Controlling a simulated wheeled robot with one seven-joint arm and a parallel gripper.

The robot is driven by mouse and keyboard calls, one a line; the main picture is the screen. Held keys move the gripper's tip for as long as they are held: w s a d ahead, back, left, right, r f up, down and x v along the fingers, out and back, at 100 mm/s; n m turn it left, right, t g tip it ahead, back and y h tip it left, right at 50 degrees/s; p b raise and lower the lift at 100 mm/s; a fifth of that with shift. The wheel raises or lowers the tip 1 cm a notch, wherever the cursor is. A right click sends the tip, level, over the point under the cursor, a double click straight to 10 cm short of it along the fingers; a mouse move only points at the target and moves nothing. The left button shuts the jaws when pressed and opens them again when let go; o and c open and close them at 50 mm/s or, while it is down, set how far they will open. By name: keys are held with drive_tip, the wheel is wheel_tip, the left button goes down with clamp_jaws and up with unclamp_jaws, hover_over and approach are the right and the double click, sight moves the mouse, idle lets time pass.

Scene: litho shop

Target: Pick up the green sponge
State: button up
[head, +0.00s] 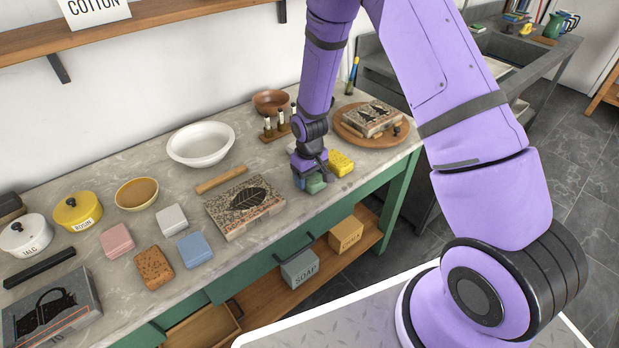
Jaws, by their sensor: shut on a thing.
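The green sponge (317,186) is near the front edge of the grey worktop, at the lower end of my purple arm. My gripper (312,181) points down and is shut on the green sponge, hiding much of it. I cannot tell whether the sponge touches the worktop. A yellow sponge (341,163) lies close by on the right.
A printing stone with a leaf picture (245,206) lies left of the gripper, with a wooden stick (221,180) behind it. A round wooden board (387,139) bearing another stone is at right. Small bottles in a rack (275,131) stand behind.

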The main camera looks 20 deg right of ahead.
drive_tip(key=shift+r, duration=0.7)
drive_tip(key=shift+s+r, duration=0.25)
drive_tip(key=shift+r, duration=0.75)
drive_tip(key=s+r, duration=0.1)
drive_tip(key=s, duration=1.4)
drive_tip(key=shift+s+r, duration=0.15)
drive_tip(key=shift+s, duration=0.15)
drive_tip(key=o, duration=0.4)
drive_tip(key=shift+c, duration=1.4)
